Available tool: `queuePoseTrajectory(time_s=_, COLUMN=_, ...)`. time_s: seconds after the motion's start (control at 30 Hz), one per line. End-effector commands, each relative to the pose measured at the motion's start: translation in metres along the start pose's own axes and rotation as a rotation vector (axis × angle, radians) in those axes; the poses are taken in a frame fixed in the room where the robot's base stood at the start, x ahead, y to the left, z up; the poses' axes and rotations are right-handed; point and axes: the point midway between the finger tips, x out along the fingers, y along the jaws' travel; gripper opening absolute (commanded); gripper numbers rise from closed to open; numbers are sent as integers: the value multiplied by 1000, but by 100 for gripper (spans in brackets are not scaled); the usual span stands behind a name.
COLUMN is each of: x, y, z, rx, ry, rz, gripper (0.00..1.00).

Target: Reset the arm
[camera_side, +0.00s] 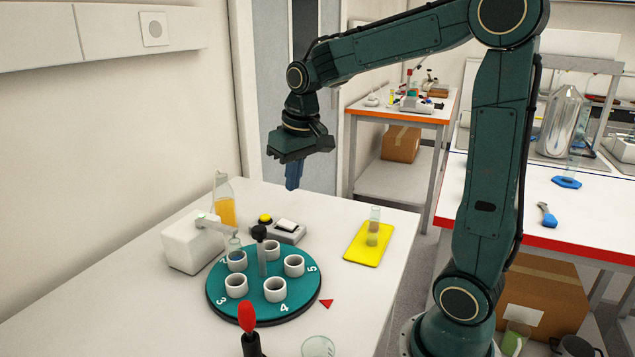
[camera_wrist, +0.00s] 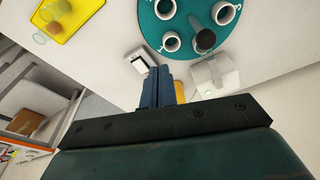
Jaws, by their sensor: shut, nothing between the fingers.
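My gripper (camera_side: 293,176) hangs above the back part of the white table, pointing down. Its blue fingers are together with nothing between them, and they also show in the wrist view (camera_wrist: 157,88). In the side view it is above and behind the green round carousel (camera_side: 214,291), apart from everything on the table. The carousel carries several white cups and a dark-knobbed central post (camera_side: 261,255). It also shows at the top of the wrist view (camera_wrist: 180,43).
A white dispenser (camera_side: 185,245), a flask of orange liquid (camera_side: 224,205) and a button box (camera_side: 285,231) stand near the carousel. A yellow tray (camera_side: 360,256) with a glass vessel lies at right. A red-tipped stick (camera_side: 247,318) stands in front. The table's right side has free room.

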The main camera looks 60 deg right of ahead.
Motion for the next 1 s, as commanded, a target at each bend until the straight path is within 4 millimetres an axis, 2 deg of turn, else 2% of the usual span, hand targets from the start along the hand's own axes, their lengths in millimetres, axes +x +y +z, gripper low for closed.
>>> queuePoseTrajectory(time_s=0.2, x=-26, y=-19, z=42, rx=-73, ry=70, rz=-17, gripper=0)
queuePoseTrajectory(time_s=0.47, x=-45, y=-34, z=92, rx=-156, ry=151, rz=-42, gripper=0)
queuePoseTrajectory(time_s=0.8, x=-51, y=-42, z=156, rx=-258, ry=251, rz=-80, gripper=0)
queuePoseTrajectory(time_s=1.0, x=-48, y=-43, z=179, rx=-296, ry=288, rz=-96, gripper=0)
